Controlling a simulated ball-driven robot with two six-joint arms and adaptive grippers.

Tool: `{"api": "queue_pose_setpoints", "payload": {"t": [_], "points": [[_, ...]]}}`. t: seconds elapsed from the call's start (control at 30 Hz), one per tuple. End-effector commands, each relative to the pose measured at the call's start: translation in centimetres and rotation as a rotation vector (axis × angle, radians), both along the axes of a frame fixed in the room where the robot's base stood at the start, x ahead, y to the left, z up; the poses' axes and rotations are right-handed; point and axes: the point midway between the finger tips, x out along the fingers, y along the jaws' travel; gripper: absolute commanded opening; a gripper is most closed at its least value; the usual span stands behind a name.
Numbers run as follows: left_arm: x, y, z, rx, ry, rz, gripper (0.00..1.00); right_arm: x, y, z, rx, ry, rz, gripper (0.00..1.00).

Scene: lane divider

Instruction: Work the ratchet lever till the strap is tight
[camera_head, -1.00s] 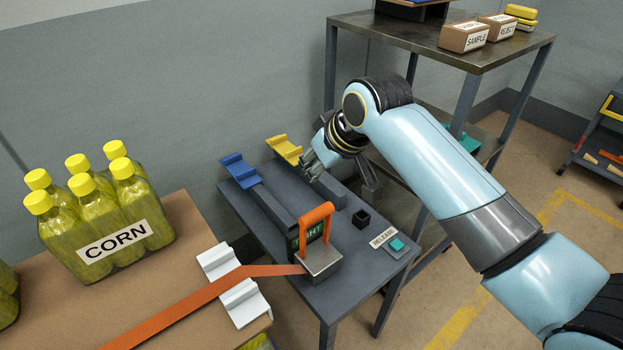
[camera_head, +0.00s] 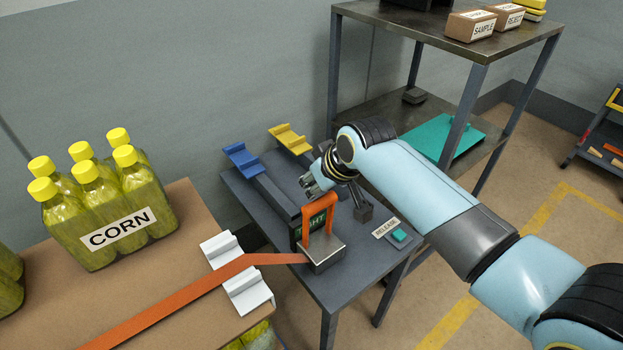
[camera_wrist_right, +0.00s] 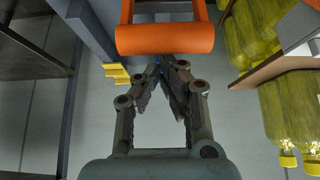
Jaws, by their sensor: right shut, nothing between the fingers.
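The orange ratchet lever (camera_head: 320,203) stands upright on the grey metal ratchet block (camera_head: 324,256) on the dark bench. The orange strap (camera_head: 180,298) runs from the left over a white edge guard into the block and looks straight. A small dark display (camera_head: 297,234) with green letters sits behind the lever, which partly covers its word. My right gripper (camera_head: 309,186) is shut and empty, just behind the lever's top. In the right wrist view, the lever's crossbar (camera_wrist_right: 165,39) lies just beyond the closed fingertips (camera_wrist_right: 160,68), with no grip on it. My left gripper is not in view.
A release button (camera_head: 398,235) sits right of the ratchet. Blue (camera_head: 243,160) and yellow (camera_head: 290,139) brackets stand at the bench's back. Corn bottles (camera_head: 110,210) stand on the carton at left. A metal shelf (camera_head: 440,40) rises behind my right arm.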

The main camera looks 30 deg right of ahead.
Motion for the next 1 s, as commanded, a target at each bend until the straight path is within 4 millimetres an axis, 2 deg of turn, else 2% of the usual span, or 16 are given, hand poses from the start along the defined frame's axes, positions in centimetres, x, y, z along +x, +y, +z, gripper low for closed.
{"api": "queue_pose_setpoints", "payload": {"t": [0.17, 0.43, 0.8, 1.0], "points": [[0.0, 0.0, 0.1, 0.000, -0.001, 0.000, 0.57, 0.0, 0.0, 0.0, 0.000, 0.001, 0.000, 0.00], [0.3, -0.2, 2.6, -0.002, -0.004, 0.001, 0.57, -1.7, -0.3, 0.5, 0.000, 0.003, -0.001, 0.00], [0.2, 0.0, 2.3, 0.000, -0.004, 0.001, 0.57, -1.9, -0.3, 0.2, 0.000, 0.001, 0.000, 0.00], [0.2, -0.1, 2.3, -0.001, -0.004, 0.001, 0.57, -3.0, -0.5, 2.0, -0.002, 0.000, 0.001, 0.00]]}}
